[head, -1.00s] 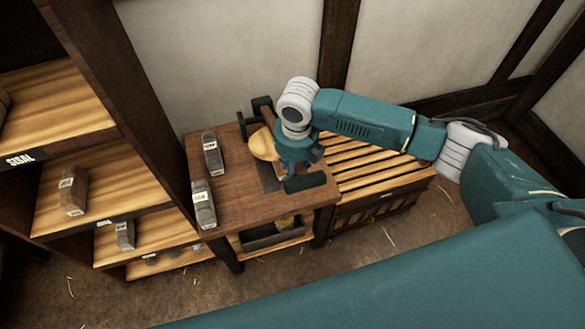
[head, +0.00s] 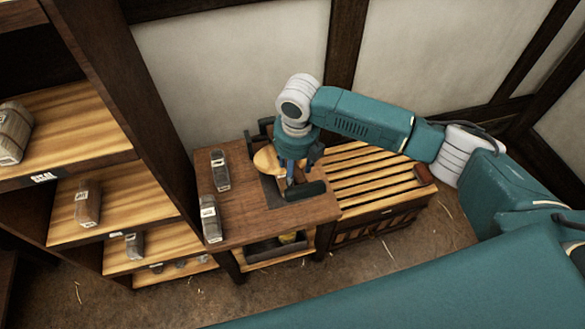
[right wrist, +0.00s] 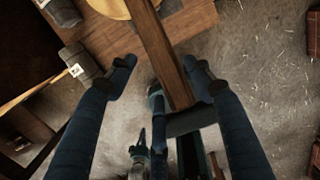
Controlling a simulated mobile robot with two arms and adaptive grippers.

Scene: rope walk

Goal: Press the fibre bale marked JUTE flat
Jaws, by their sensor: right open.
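My right gripper (head: 296,172) is over the press on the table, fingers pointing down. In the right wrist view its two fingers (right wrist: 163,82) are open, one on each side of the press's wooden lever (right wrist: 158,45). Whether they touch it I cannot tell. A dark crossbar (right wrist: 190,122) shows near the lever's end. The press's round wooden plate (head: 265,158) is partly behind my gripper. Two grey-brown bales, (head: 220,171) and (head: 210,218), stand on the table's left part. Their labels are too small to read, so I cannot tell which is JUTE. My left gripper is not in view.
A shelf unit on the left holds several bales, one (head: 87,204) above a board; a SISAL tag (head: 127,176) is on one shelf edge. A slatted bench (head: 368,180) adjoins the table (head: 240,228) on the right, with a red-brown block (head: 424,173) on it. A dark tray (head: 275,246) sits below.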

